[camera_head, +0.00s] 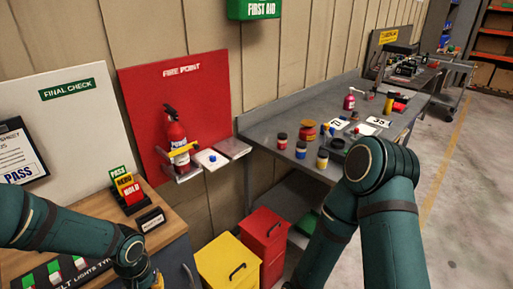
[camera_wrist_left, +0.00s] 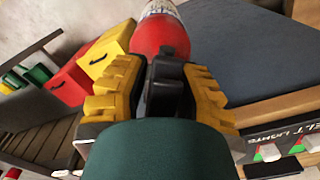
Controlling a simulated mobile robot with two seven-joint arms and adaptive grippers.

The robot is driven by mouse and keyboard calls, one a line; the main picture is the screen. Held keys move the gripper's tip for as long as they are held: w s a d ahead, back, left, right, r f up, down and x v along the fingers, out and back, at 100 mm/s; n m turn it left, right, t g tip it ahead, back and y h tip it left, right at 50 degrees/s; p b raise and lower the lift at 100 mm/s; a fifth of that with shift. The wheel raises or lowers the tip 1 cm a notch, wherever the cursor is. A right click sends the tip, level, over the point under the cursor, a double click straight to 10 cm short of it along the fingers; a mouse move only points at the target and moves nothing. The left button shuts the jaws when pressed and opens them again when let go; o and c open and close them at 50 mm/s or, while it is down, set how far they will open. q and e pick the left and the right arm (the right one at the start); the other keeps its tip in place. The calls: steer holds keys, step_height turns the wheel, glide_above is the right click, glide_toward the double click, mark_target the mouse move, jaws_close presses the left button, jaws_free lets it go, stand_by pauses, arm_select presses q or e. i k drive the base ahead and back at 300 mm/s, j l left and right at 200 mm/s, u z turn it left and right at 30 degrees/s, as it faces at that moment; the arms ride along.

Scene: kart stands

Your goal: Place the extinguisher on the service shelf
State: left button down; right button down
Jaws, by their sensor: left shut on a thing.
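In the left wrist view my left gripper (camera_wrist_left: 160,84) is shut on the black top of a red cylinder with a pale label, which looks like an extinguisher (camera_wrist_left: 160,37). In the head view only a bit of this gripper (camera_head: 157,281) shows at the bottom edge, and the held thing is out of sight. My right gripper is out of view.
A yellow cabinet (camera_head: 228,266) and a red cabinet (camera_head: 264,232) stand below the board. A wooden-topped counter (camera_head: 172,222) with PASS and HOLD cards is at left. A grey bench (camera_head: 262,122) with jars is at right.

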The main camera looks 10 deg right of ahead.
mark_target(232, 151)
steer(key=z, duration=0.95)
steer(key=i+j+z, duration=0.2)
steer(key=z, duration=0.2)
steer(key=i, duration=0.1)
